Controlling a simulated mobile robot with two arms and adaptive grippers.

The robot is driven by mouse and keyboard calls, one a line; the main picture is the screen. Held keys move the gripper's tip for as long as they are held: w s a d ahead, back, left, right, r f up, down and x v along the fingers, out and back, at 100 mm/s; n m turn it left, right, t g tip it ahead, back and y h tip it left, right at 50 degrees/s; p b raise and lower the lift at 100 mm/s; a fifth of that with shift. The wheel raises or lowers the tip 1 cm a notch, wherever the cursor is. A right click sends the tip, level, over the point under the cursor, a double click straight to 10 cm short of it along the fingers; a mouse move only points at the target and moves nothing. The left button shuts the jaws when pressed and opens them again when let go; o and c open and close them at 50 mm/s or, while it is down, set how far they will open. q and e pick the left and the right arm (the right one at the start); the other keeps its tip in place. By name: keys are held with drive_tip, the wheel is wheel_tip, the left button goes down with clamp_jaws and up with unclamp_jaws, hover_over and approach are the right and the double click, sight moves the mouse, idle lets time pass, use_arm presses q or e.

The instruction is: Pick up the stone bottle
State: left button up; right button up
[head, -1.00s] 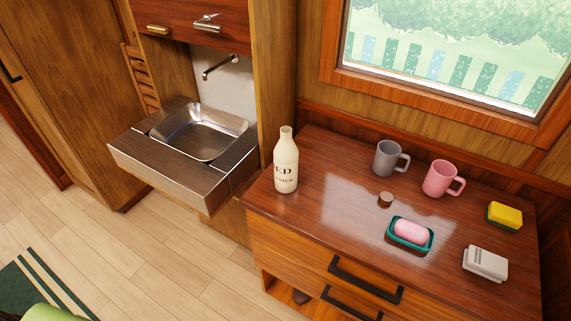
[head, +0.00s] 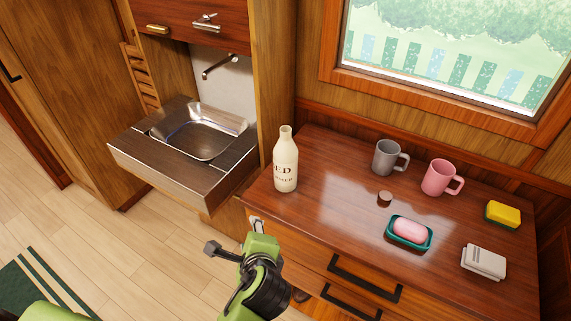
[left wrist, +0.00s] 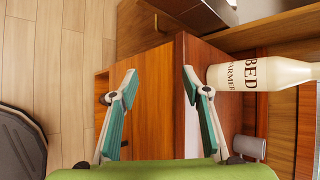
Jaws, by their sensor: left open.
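The stone bottle (head: 286,160) is cream with dark lettering. It stands upright at the left end of the wooden cabinet top, uncorked. In the left wrist view the bottle (left wrist: 262,74) shows sideways at the right, beyond the cabinet edge, its neck cut off by the frame. My left gripper (head: 235,236) is in front of the cabinet, below and nearer than the bottle. In the left wrist view its teal-padded fingers (left wrist: 158,80) are spread and empty, with the bottle outside them. My right gripper is not in view.
The cabinet top (head: 335,215) also holds a cork-like stub (head: 385,199), a grey mug (head: 385,158), a pink mug (head: 438,178), a soap dish (head: 396,242) with pink soap, a yellow sponge (head: 503,214) and folded cloths (head: 483,262). A sink (head: 203,136) is left of the bottle.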

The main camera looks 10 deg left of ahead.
use_arm(q)
drive_tip(key=w+d+r+m+t+y, duration=0.1)
drive_tip(key=w+d+r+m+t, duration=0.25)
drive_tip(key=w+r+m, duration=0.3)
drive_tip(key=m+t+y, duration=0.1)
drive_tip(key=m+t, duration=0.3)
drive_tip(key=m, duration=0.3)
approach(287, 140)
drive_tip(key=x, duration=0.2)
drive_tip(key=r+p+x, duration=0.1)
drive_tip(key=x, duration=0.2)
drive_tip(key=shift+w, duration=0.35)
drive_tip(key=shift+f+p+x, duration=0.2)
drive_tip(key=shift+p+x, duration=0.05)
drive_tip(key=shift+x, duration=0.75)
drive_tip(key=shift+f+p+x, duration=0.2)
drive_tip(key=shift+f+x, duration=0.05)
drive_tip(key=shift+x, duration=0.7)
drive_tip(key=shift+f+p+x, duration=0.2)
drive_tip(key=shift+p+x, duration=0.05)
drive_tip(key=shift+x, duration=0.75)
drive_tip(key=shift+s+a, duration=0.1)
drive_tip(key=shift+a, duration=0.05)
clamp_jaws()
drive_tip(key=shift+r, duration=0.15)
